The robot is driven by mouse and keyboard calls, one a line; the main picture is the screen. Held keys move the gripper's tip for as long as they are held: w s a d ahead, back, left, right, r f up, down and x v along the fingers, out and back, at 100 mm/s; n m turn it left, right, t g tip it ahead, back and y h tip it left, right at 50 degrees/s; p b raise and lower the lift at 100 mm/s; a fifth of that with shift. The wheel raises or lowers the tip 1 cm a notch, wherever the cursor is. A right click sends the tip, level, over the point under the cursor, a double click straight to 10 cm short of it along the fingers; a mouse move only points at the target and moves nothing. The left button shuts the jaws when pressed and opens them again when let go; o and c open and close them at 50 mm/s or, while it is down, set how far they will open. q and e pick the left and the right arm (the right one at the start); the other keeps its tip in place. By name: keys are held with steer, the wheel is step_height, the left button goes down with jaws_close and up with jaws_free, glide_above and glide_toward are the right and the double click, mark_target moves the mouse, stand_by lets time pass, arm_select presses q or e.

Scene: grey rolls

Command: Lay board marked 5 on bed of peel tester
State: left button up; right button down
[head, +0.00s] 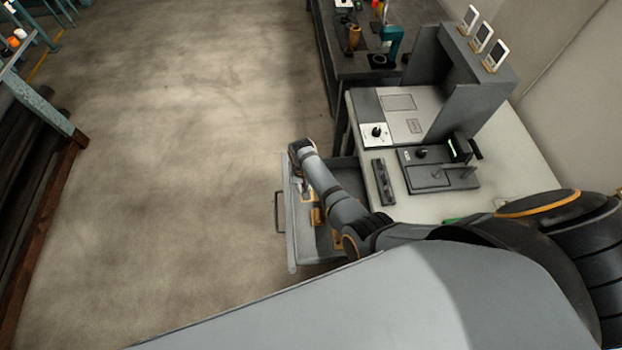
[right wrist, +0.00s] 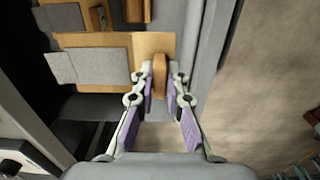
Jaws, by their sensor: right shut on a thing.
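My right gripper (right wrist: 161,90) reaches down into an open drawer (head: 290,235). A grey device with a flat bed, a knob and a green-lit display (head: 437,172) stands on the bench and looks like the peel tester. Its bed appears bare. In the head view my right arm hides much of the drawer. My left gripper is not in view.
A dark bar-shaped fixture (head: 383,182) and a larger grey machine (head: 410,105) stand on the pale bench (head: 520,165). The floor (head: 190,120) left of the drawer is clear.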

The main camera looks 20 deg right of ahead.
steer(key=shift+s+a+r, duration=0.1)
steer(key=shift+a+r, duration=0.05)
steer(key=shift+a, duration=0.1)
steer(key=shift+d+b, duration=0.2)
steer(key=shift+b, duration=0.15)
steer(key=d+b, duration=0.1)
steer(key=n+b, duration=0.1)
steer(key=s+d+b, duration=0.1)
steer(key=b, duration=0.1)
steer(key=shift+s+d+r, duration=0.1)
steer(key=shift+d+r, duration=0.2)
steer(key=shift+s+d+r+n+b, duration=0.8)
steer(key=shift+s+d+r+b, duration=0.2)
steer(key=shift+b, duration=0.2)
steer(key=shift+s+d+r, duration=0.1)
steer(key=shift+s+r, duration=0.2)
steer(key=shift+r, duration=0.15)
steer(key=shift+s, duration=0.1)
